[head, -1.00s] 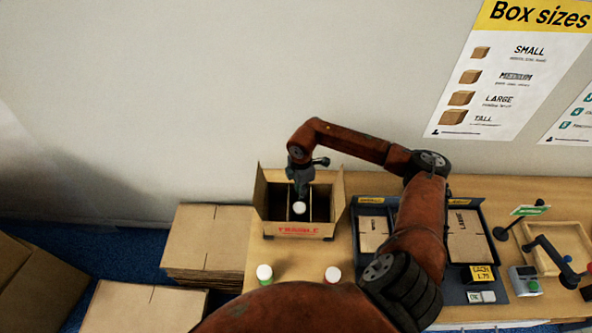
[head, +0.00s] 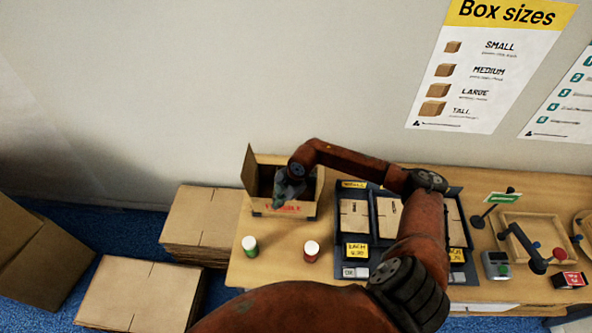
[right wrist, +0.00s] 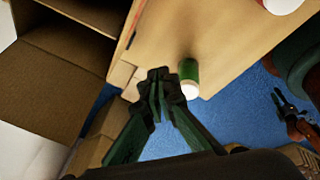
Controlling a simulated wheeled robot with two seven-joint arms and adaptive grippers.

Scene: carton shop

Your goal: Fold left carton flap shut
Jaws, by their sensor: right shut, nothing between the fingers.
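The open brown carton (head: 304,208) stands at the table's back left, with red print on its front. Its left flap (head: 249,172) stands up, leaning outward. In the right wrist view a broad brown flap (right wrist: 45,92) and the carton's dark inside fill the upper left.
A green bottle (head: 250,247) and a red bottle (head: 311,252), both white-capped, stand in front of the carton. Black trays with flat cartons (head: 354,216) lie to its right. Stacked cardboard (head: 200,222) is left of the table. The front left tabletop is mostly clear.

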